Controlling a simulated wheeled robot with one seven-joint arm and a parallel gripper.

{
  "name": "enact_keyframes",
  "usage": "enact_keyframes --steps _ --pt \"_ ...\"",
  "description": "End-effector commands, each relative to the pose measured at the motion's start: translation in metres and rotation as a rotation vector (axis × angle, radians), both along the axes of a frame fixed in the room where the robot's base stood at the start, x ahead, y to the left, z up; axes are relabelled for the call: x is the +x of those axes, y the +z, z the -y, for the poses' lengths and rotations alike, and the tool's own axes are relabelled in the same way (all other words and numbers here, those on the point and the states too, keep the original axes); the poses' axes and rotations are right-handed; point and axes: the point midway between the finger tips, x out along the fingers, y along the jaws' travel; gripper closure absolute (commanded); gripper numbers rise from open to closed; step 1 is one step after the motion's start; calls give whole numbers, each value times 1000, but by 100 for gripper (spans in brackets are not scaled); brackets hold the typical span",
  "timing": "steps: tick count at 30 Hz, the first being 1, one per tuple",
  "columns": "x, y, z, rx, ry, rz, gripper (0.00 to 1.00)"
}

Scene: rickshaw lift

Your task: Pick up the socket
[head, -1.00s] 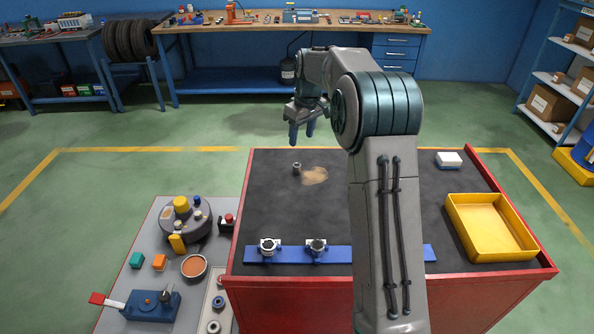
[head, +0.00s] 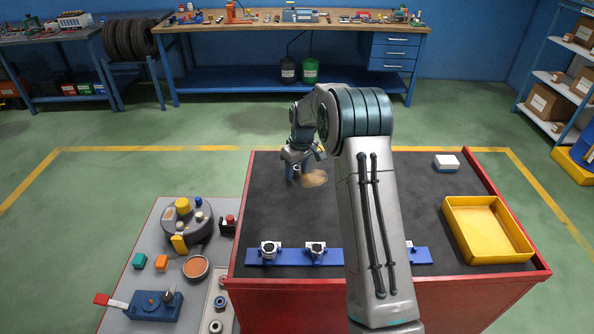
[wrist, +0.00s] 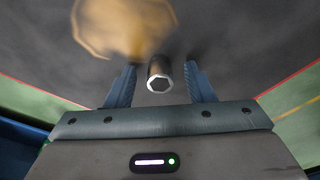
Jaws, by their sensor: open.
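The socket (wrist: 159,76) is a small dark metal cylinder with a bright hexagonal opening. In the wrist view it stands between the two blue fingers of my gripper (wrist: 160,86), with a visible gap on each side. The fingers are open. In the head view my gripper (head: 296,176) is low over the left back part of the dark tabletop (head: 310,215), at the socket. The socket is mostly hidden there by the gripper.
A tan patch (head: 315,178) lies right of the gripper. A blue rail (head: 285,257) with metal clamps runs along the front. A yellow tray (head: 487,229) and a white block (head: 446,162) are at the right. A grey side board (head: 150,245) with several parts is at the left.

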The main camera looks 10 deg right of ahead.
Motion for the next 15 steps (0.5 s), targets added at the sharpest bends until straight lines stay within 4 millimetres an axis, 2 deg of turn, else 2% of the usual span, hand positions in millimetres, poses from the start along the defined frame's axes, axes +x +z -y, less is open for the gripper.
enact_keyframes --steps 5,10,15 --pt "0 0 0 0 0 0 52" --pt "0 0 0 0 0 0 99" --pt "0 0 0 1 0 1 100"
